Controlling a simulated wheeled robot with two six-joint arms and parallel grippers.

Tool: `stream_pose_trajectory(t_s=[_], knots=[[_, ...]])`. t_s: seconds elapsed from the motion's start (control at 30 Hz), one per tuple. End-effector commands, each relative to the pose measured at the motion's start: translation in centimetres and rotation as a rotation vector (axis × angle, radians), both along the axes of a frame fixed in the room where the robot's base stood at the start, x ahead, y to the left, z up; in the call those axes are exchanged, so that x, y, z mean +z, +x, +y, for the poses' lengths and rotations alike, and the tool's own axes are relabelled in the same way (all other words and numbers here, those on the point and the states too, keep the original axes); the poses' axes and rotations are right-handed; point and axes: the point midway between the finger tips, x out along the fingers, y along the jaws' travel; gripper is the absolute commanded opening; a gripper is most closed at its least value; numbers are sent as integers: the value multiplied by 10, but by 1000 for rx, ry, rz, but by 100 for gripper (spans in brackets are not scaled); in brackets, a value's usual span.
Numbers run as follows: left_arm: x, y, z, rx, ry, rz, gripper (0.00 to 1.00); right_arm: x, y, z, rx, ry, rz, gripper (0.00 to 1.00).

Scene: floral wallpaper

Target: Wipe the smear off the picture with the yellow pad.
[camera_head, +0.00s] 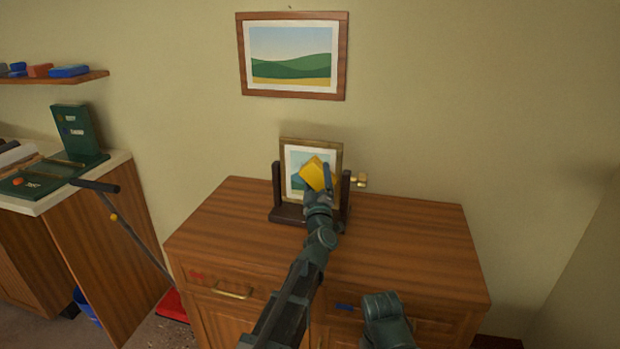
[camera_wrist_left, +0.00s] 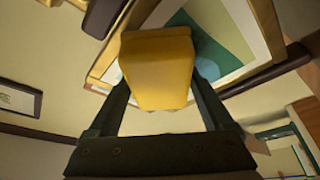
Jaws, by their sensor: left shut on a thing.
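The framed picture (camera_head: 296,160) stands in a dark wooden stand (camera_head: 287,214) on top of the cabinet. My left gripper (camera_head: 318,187) is shut on the yellow pad (camera_head: 313,173), which is in front of the picture and covers part of it. In the left wrist view the pad (camera_wrist_left: 158,65) sits between the two fingers, with the picture (camera_wrist_left: 228,35) behind it. Whether the pad touches the picture I cannot tell. No smear shows; the pad and gripper hide part of the picture. An arm part of mine shows at the bottom, but no right gripper fingers are visible.
The wooden cabinet top (camera_head: 410,245) is clear on both sides of the stand. A brass knob (camera_head: 359,181) sticks out at the stand's right. Another framed landscape (camera_head: 293,55) hangs on the wall above. A counter with green objects stands at the left.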

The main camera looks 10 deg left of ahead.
Motion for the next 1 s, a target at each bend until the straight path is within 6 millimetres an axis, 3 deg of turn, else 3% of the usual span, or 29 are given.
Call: stream_pose_trajectory(t_s=[0.43,0.8,1.0], knots=[[0,1,-10,-2,0,1,24,0,0,0,0,0,0,100],[0,-3,-41,-7,0,2,24,0,0,0,0,0,0,100],[0,-4,-47,-6,1,3,24,0,0,0,0,0,0,100]])
